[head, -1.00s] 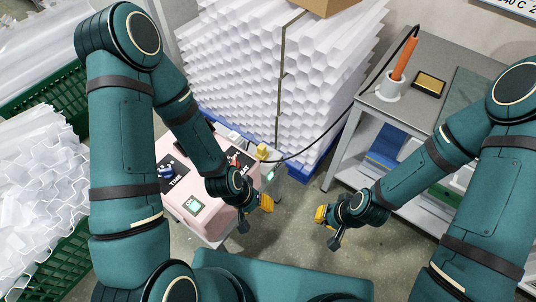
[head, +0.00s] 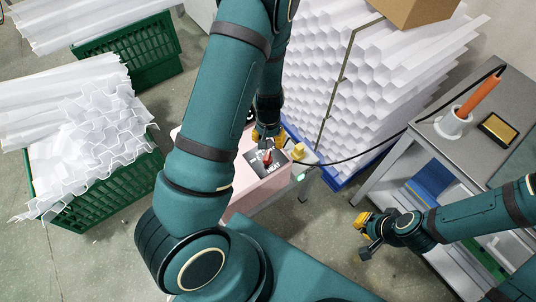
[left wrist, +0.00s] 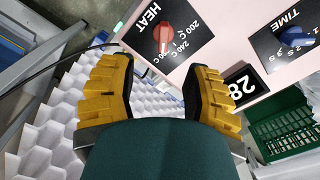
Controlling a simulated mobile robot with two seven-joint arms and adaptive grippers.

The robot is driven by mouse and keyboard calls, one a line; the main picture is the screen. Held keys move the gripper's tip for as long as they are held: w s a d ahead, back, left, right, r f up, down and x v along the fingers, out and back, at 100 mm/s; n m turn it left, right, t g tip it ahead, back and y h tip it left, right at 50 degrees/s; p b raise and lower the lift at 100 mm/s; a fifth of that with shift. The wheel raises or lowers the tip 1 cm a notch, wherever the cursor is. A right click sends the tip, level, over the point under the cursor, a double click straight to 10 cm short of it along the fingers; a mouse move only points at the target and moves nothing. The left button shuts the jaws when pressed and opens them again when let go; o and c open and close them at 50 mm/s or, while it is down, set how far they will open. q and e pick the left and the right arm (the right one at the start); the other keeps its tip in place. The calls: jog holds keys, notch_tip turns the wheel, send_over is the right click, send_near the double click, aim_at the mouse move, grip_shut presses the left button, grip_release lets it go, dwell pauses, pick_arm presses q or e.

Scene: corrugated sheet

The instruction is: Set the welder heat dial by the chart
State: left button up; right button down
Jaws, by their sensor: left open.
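The pink welder box (head: 243,190) stands below my left arm. Its HEAT dial, a red knob (left wrist: 178,24) on a black plate, shows at the top of the left wrist view, with 200 C and 240 C marks and a partly hidden third mark. The dial (head: 267,157) also shows small in the head view. My left gripper (left wrist: 156,78) is open and empty, the dial beyond its fingers; it also shows in the head view (head: 266,138). My right gripper (head: 362,228) hangs apart near the bench; its opening is unclear. No chart is visible.
A TIME dial (left wrist: 295,40) and a "28" plate (left wrist: 242,84) are on the welder. Stacked white honeycomb sheets (head: 345,90) stand just behind it. Green crates (head: 100,195) are at left. A grey bench (head: 480,150) holds an orange-handled tool (head: 478,97). A black cable crosses between.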

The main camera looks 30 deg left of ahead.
aim_at(268, 155)
pick_arm(q)
jog(key=f+b, duration=0.1)
jog(key=f, duration=0.3)
jog(key=f+b, duration=0.1)
jog(key=f, duration=0.3)
jog(key=a+f+b, duration=0.1)
jog(key=f+b, duration=0.1)
jog(key=f, duration=0.3)
jog(key=shift+w, duration=0.4)
jog(key=shift+r, duration=0.1)
grip_shut()
